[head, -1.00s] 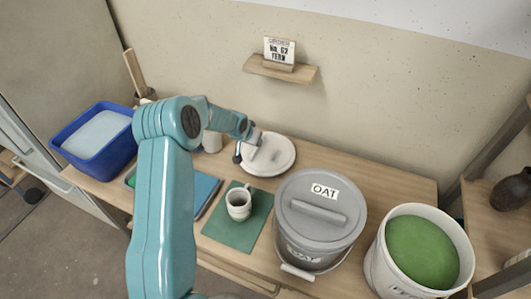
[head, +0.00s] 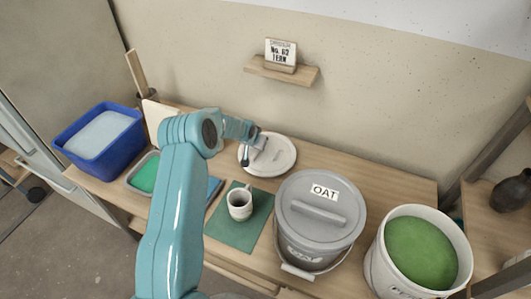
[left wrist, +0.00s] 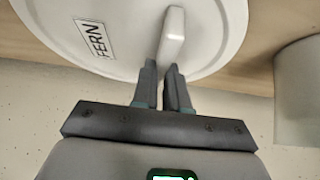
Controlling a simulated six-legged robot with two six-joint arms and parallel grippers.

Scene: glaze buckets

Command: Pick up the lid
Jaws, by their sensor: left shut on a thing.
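The white lid (head: 281,162) is at the back of the table against the wall side in the head view. In the left wrist view the lid (left wrist: 50,20) fills the top, with a FERN label and a raised bar handle (left wrist: 174,30). My left gripper (head: 259,146) is at the lid's handle. In the left wrist view the left gripper (left wrist: 163,70) has its fingers closed on the near end of the handle. I cannot tell whether the lid is clear of the table. My right gripper is not in view.
A grey OAT bucket (head: 308,245) with its lid on stands right of a mug (head: 240,204) on a green mat (head: 227,230). An open bucket of green glaze (head: 380,270) is at far right. A blue tub (head: 85,155) is at left. A sign (head: 281,53) stands on a wall shelf (head: 297,78).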

